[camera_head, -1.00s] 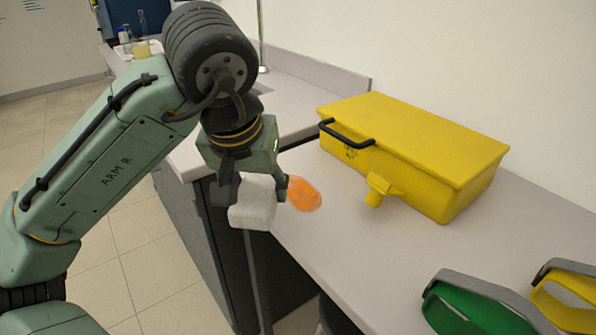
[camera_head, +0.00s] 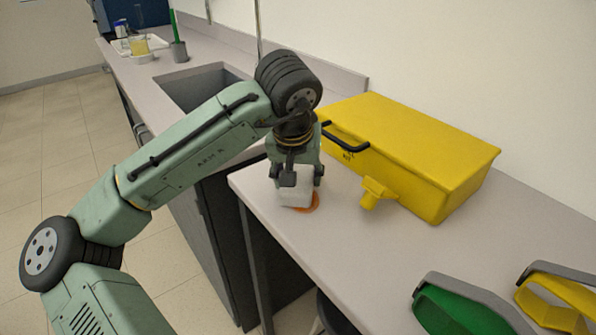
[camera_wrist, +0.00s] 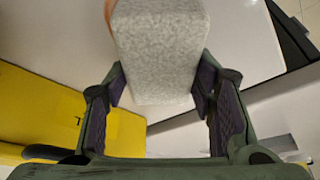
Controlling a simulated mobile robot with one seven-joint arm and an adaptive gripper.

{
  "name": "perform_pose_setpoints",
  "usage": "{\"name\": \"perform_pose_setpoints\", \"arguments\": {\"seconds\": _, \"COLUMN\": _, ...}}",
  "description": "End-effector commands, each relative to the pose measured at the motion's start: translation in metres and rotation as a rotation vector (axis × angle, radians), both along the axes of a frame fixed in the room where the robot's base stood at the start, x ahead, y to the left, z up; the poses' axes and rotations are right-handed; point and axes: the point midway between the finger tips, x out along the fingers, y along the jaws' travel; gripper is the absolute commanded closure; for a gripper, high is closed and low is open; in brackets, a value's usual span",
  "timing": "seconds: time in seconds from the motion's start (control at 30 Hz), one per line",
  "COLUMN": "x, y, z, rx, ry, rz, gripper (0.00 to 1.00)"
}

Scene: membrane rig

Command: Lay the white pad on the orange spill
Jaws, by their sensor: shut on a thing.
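The white pad (camera_head: 296,194) is a thick pale block held between the fingers of my gripper (camera_head: 297,179). In the head view it is over the orange spill (camera_head: 314,204) and hides most of it; an orange rim shows at its right and lower edge. I cannot tell whether the pad touches the spill. In the wrist view the pad (camera_wrist: 160,50) fills the upper middle, between the dark finger pads of my gripper (camera_wrist: 161,90). A sliver of the orange spill (camera_wrist: 109,14) shows at the pad's upper left.
A yellow spill-kit box (camera_head: 410,150) with a black handle stands right of my gripper, a small yellow piece (camera_head: 376,192) at its front. Green (camera_head: 465,305) and yellow (camera_head: 560,298) handled items lie at the lower right. A sink (camera_head: 200,88) is behind. The counter's front centre (camera_head: 350,250) is clear.

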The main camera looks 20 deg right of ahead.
Motion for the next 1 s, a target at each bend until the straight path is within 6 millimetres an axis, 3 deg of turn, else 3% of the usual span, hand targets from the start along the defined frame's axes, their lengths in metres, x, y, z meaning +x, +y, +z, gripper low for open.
{"name": "perform_pose_setpoints", "arguments": {"seconds": 0.27, "x": -0.0001, "y": -0.0002, "z": -0.0037, "rx": -0.001, "ry": 0.000, "rz": 0.000, "gripper": 0.63}}
{"name": "perform_pose_setpoints", "arguments": {"seconds": 0.3, "x": 0.0000, "y": -0.0002, "z": -0.0039, "rx": 0.000, "ry": -0.001, "rz": 0.000, "gripper": 0.49}}
{"name": "perform_pose_setpoints", "arguments": {"seconds": 0.6, "x": -0.0001, "y": -0.0001, "z": -0.0028, "rx": 0.000, "ry": -0.001, "rz": 0.000, "gripper": 0.29}}
{"name": "perform_pose_setpoints", "arguments": {"seconds": 1.0, "x": -0.0014, "y": 0.0002, "z": 0.0046, "rx": 0.000, "ry": -0.002, "rz": -0.001, "gripper": 0.29}}
